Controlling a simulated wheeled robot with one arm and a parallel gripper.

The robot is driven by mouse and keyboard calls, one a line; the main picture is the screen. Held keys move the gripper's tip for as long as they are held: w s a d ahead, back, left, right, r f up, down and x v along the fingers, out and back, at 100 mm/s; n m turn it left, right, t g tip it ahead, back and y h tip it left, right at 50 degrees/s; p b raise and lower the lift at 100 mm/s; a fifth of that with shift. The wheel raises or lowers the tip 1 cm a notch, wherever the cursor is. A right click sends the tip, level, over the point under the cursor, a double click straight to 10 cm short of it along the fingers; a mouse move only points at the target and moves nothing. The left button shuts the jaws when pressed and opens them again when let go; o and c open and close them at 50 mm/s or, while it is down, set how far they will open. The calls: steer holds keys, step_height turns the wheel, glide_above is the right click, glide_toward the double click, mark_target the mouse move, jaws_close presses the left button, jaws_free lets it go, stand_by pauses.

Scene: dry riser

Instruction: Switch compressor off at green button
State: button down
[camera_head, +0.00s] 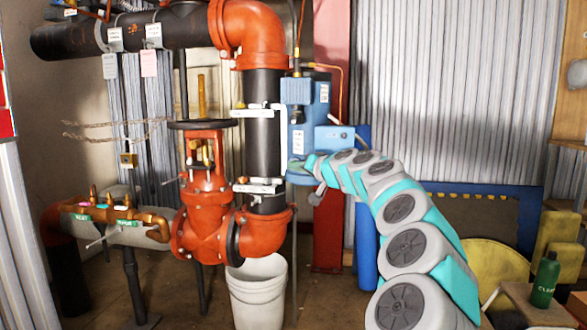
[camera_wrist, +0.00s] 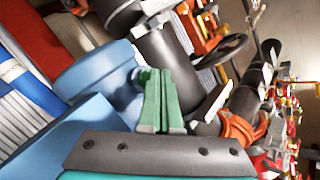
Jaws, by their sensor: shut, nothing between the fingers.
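The blue compressor (camera_head: 309,103) is mounted beside the dark vertical pipe in the head view. Its blue housing (camera_wrist: 90,85) fills the left of the wrist view. My gripper (camera_head: 297,169) is at the lower front of the compressor, its green fingers pointing left toward the pipe. In the wrist view the fingers (camera_wrist: 158,98) are together and empty, close beside the blue housing; I cannot tell whether they touch it. I cannot make out the green button in either view; it may be hidden by the fingers or the arm.
The black pipe (camera_head: 263,150) with white clamps stands just left of my gripper. An orange valve (camera_head: 205,200) with a dark handwheel is further left. A white bucket (camera_head: 257,295) stands below. A green bottle (camera_head: 545,280) is at the lower right.

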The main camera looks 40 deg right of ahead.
steer(key=s+a+b, duration=0.1)
steer(key=s+a, duration=0.1)
steer(key=s+a+b, duration=0.1)
steer(key=s+a, duration=0.1)
steer(key=shift+a, duration=0.25)
stand_by(0.4)
